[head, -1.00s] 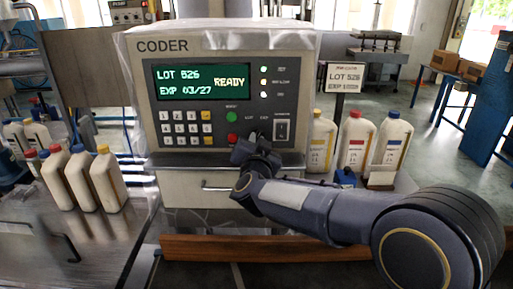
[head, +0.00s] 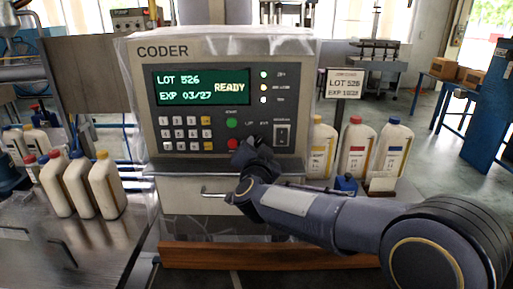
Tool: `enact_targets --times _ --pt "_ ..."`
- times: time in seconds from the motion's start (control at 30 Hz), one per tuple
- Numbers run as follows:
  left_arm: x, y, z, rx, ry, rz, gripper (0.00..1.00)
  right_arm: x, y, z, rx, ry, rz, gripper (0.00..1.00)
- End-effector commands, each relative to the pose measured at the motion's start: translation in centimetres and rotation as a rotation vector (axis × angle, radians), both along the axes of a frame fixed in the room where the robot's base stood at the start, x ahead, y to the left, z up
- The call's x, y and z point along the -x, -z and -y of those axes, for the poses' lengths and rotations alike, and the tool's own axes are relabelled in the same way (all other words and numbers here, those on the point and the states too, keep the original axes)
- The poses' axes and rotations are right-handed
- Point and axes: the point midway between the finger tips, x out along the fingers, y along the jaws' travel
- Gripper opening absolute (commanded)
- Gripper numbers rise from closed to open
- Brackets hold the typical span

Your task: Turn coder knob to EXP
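The coder (head: 220,60) is a grey box with a green-lit screen (head: 202,85) reading "LOT 526", "EXP 03/27" and "READY". Below the screen are a keypad (head: 186,133), a green button (head: 232,123) and a red button (head: 232,143). Small LOT and EXP labels (head: 257,123) show right of the green button. The knob itself is hidden behind my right gripper (head: 249,146), which is at the panel just under these labels. Its fingers are dark and foreshortened, so I cannot tell whether they grip the knob. My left gripper is out of view.
A sign (head: 344,84) reading "LOT 526" stands right of the coder. Bottles with yellow, red and blue caps stand behind my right arm (head: 356,148) and on the left metal table (head: 95,235). A drawer handle (head: 217,193) is below the panel.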

Motion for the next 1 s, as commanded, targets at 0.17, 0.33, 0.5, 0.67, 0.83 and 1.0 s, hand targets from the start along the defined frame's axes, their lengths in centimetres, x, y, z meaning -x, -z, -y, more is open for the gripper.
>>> enact_targets --times 0.17,0.33,0.5,0.67,0.83,1.0 --pt "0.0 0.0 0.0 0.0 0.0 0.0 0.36 0.0 0.0 0.0 0.001 0.0 0.001 0.33" --pt "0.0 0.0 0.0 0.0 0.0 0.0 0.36 0.2 -0.1 0.0 0.002 0.0 0.001 0.33" --pt "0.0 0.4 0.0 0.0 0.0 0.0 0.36 2.2 0.0 0.0 0.001 -0.002 0.003 0.33" --pt "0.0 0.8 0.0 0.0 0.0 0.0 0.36 5.1 0.0 -0.1 0.0 -0.003 0.001 0.33" --pt "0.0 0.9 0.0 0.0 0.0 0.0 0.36 7.2 0.0 0.0 0.001 -0.001 0.001 0.33" --pt "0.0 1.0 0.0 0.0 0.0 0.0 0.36 7.9 0.0 0.0 0.002 -0.001 0.001 0.33"
